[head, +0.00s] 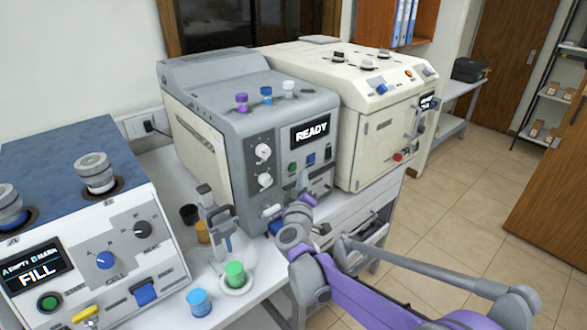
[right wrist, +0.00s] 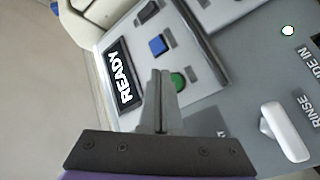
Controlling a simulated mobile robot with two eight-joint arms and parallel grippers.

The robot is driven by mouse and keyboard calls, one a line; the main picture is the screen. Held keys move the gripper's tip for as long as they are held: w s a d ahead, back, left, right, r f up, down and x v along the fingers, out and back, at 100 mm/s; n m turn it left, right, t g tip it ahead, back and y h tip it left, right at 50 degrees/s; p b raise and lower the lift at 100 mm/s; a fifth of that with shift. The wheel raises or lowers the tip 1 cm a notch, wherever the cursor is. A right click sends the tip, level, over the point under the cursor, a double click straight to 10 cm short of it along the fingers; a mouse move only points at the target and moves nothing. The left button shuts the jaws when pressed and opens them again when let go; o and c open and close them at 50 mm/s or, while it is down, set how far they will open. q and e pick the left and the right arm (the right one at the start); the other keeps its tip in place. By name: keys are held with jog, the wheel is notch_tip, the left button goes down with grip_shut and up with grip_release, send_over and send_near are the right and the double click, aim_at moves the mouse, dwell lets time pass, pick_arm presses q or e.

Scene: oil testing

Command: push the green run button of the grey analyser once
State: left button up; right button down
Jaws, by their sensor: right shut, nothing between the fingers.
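The grey analyser (head: 240,95) stands on the white bench, its display (head: 311,131) reading READY. Its green run button (head: 292,168) is on the front panel beside a blue button (head: 311,159). In the right wrist view the green button (right wrist: 178,81) shows just right of my right gripper's fingertips (right wrist: 160,74), partly covered by them. My right gripper (head: 303,178) is shut and empty, close in front of the panel below the buttons. I cannot tell whether it touches the panel. My left gripper is not in view.
A cream machine (head: 345,80) stands right of the analyser. A blue-topped machine (head: 95,235) reading FILL is at the left. A green-capped cup (head: 235,272) and a blue-capped cup (head: 199,301) stand on the bench in front. Floor at the right is open.

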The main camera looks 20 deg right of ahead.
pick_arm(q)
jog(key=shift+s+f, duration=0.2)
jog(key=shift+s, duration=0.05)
pick_arm(e)
jog(key=shift+w+a, duration=0.2)
jog(key=shift+w, duration=0.2)
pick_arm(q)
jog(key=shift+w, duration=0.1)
pick_arm(e)
jog(key=shift+w, duration=0.1)
pick_arm(q)
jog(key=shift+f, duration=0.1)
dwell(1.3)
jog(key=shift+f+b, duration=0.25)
jog(key=shift+b, duration=0.1)
pick_arm(e)
jog(key=shift+w+a, duration=0.15)
jog(key=shift+w, duration=0.15)
